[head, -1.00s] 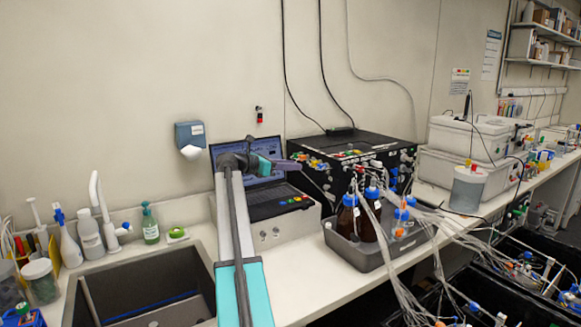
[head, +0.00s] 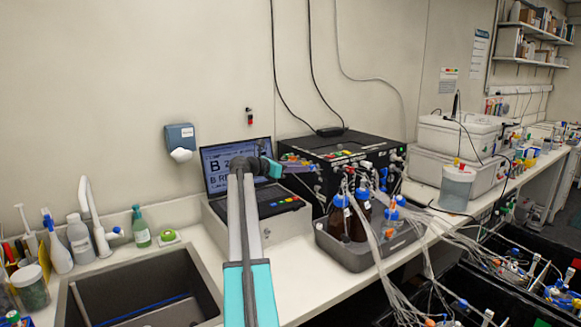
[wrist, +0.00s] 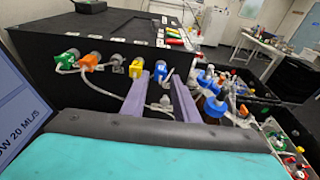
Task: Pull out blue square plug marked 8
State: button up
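A blue plug (wrist: 160,71) sits in the front panel of the black box (wrist: 105,35) in the wrist view. A small pale label is by it, but I cannot read the number. My gripper (wrist: 159,78) has two purple fingers, one on each side of the blue plug, with visible gaps between. It is open and holds nothing.
Another orange plug (wrist: 92,61) and a green plug (wrist: 68,59) with grey tubing are further left. The laptop (head: 235,165) stands close on the left. Brown bottles (head: 357,222) in a grey tray (head: 365,255) and many tubes are on the right.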

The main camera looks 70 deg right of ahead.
aim_at(314, 167)
jog(key=shift+p+x, duration=0.6)
jog(key=shift+x, duration=2.25)
jog(key=shift+r, duration=0.1)
grip_shut()
jog(key=shift+w+a+p, duration=0.3)
jog(key=shift+w+a, duration=0.05)
jog(key=shift+a, duration=0.05)
jog(key=shift+a, duration=0.15)
